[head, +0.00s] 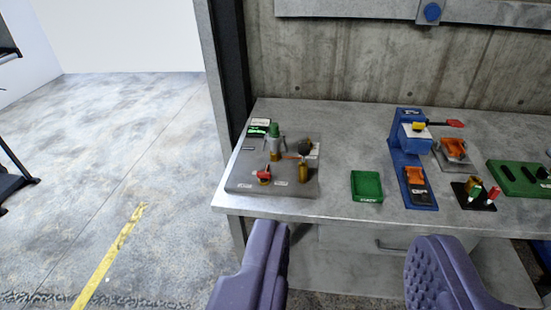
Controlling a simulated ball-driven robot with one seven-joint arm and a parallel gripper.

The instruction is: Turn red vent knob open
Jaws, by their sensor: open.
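A small red knob (263,174) sits at the front left of a grey panel board (240,186) on the left end of the workbench. I cannot tell from here how far it is turned. Beside it on the board are a green-topped fitting (275,140) and a brass-coloured fitting (304,172) with a dark top and an orange-red bar. My gripper (335,275) is open and empty, its two purple fingers wide apart at the bottom of the view. It is in front of the bench, below and to the right of the knob, and touches nothing.
The bench (335,205) also holds a green tray (367,186), a blue fixture (408,165) with a red handle, and a green block (520,178). A concrete wall stands behind. A grey post (218,90) rises at the bench's left; open floor lies further left.

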